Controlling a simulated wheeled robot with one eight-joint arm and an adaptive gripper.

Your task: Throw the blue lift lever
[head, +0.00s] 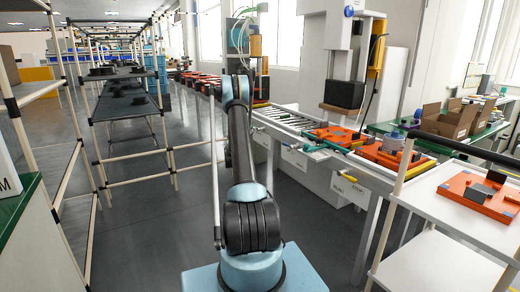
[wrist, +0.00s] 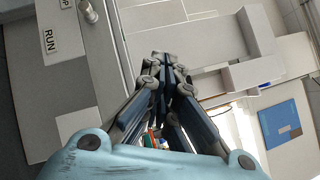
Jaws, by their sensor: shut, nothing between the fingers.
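My gripper (wrist: 165,60) is shut and empty in the wrist view, its dark fingers together in front of a pale grey machine surface. In the head view my arm rises in the middle and I cannot make out the gripper. No blue lever shows clearly in either view. The press (head: 342,45) stands behind the conveyor at the right, its dark block raised above the orange plates. A round blue knob (head: 349,11) sits high on it; I cannot tell whether it belongs to the lift lever.
A RUN label (wrist: 49,41) and a small knob (wrist: 88,12) show at the wrist view's upper left. The roller conveyor (head: 285,119) carries orange plates (head: 333,136). A white shelf (head: 430,262) stands front right, a rack (head: 125,75) left. Floor (head: 150,225) is clear left of my arm.

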